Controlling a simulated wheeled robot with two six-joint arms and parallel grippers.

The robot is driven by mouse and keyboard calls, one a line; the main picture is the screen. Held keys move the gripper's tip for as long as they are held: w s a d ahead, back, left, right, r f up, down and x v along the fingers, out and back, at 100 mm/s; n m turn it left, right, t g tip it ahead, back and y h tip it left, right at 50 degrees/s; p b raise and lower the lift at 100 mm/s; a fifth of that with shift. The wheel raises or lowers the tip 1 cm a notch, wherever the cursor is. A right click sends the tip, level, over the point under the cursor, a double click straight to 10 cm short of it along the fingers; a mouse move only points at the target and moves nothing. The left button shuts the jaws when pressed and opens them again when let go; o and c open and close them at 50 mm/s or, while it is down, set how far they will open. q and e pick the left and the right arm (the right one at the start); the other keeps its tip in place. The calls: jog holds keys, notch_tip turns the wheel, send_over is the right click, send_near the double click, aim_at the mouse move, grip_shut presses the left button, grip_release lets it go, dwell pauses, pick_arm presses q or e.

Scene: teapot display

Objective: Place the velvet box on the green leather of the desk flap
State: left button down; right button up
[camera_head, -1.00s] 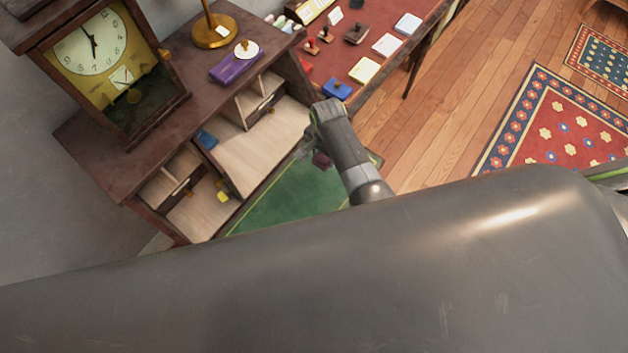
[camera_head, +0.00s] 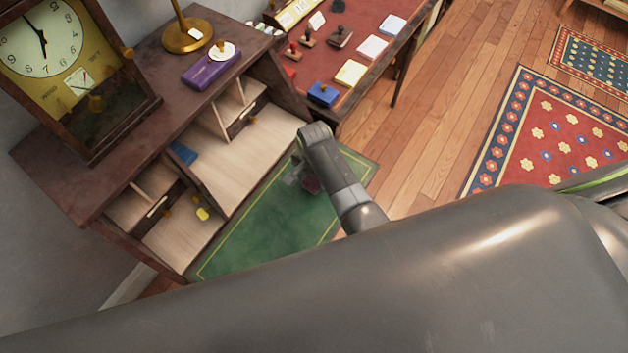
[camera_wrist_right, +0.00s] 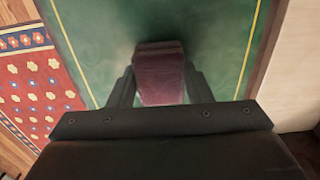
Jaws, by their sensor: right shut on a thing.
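The velvet box (camera_wrist_right: 160,75) is dark red and sits between the two fingers of my right gripper (camera_wrist_right: 158,82) in the right wrist view. The fingers are shut on its sides. In the head view the box (camera_head: 310,184) shows as a small dark red patch beside my right gripper (camera_head: 299,174), partly hidden by my arm. Box and gripper are over the green leather (camera_head: 262,225) of the desk flap, which has a thin yellow border line. I cannot tell whether the box touches the leather. My left gripper is not in view.
The desk's open compartments (camera_head: 245,150) lie left of the flap, with a blue item (camera_head: 183,153) and a yellow one (camera_head: 203,214) inside. A clock (camera_head: 55,60), a lamp base (camera_head: 187,38) and a purple box (camera_head: 211,70) stand on top. A red-topped table (camera_head: 345,60) stands behind.

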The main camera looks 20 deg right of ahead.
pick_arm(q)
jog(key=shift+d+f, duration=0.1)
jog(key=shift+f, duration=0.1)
pick_arm(e)
jog(key=shift+f, duration=0.2)
jog(key=shift+f, duration=0.1)
jog(key=o, duration=1)
jog(key=shift+f, duration=0.1)
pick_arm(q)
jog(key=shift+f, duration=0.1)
pick_arm(e)
jog(key=shift+r, duration=0.3)
notch_tip(320, 180, up, 10)
jog(key=p, duration=1)
jog(key=shift+f+p, duration=0.25)
jog(key=shift+p, duration=0.05)
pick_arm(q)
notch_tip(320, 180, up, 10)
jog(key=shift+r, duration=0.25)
pick_arm(e)
jog(key=shift+r, duration=1.15)
